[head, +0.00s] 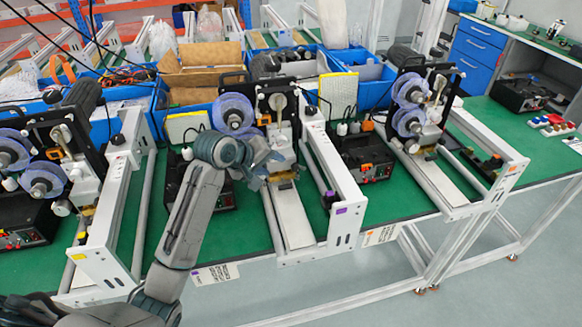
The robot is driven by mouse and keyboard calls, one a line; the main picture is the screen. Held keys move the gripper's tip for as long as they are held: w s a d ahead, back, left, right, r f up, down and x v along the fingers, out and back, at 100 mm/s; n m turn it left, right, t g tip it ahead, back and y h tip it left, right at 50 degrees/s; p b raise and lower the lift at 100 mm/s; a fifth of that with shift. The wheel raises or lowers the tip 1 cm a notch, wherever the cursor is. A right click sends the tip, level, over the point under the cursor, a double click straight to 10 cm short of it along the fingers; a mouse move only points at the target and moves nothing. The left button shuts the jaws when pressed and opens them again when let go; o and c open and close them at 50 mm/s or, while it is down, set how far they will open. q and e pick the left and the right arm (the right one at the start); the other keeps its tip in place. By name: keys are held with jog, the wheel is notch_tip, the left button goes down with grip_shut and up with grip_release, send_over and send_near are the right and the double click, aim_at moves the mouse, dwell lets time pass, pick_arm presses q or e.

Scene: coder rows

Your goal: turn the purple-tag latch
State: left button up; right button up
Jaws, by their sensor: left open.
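The purple tag (341,211) is on the front end of the white frame of the middle coder machine (273,115). A small dark knob with some purple (328,200) sits beside the tag; I cannot tell if it is the latch. A metal lever-like part (278,103) shows on the machine's black upper plate. My left gripper (271,170) is open, in front of the lower part of this machine, below its purple-blue reel (233,112). Its fingers are small in view and I cannot tell whether they touch anything. My right gripper is out of view.
Similar coders stand left, with a yellow tag (80,257), and right, with an orange tag (513,168). White rails and black boxes (368,160) crowd the green table (240,245). Blue bins (372,90) line the back. Floor beyond the front edge is clear.

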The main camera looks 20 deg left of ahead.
aim_at(294, 169)
pick_arm(q)
jog(key=x, duration=0.3)
jog(key=p+x, duration=0.1)
jog(key=x, duration=0.2)
jog(key=p+x, duration=0.1)
jog(key=x, duration=0.2)
jog(key=shift+w+d+r, duration=0.15)
jog(key=shift+w+r, duration=0.1)
jog(key=shift+w, duration=0.1)
jog(key=shift+w+d+f, duration=0.2)
jog(key=shift+w+f, duration=0.2)
jog(key=shift+f, duration=0.15)
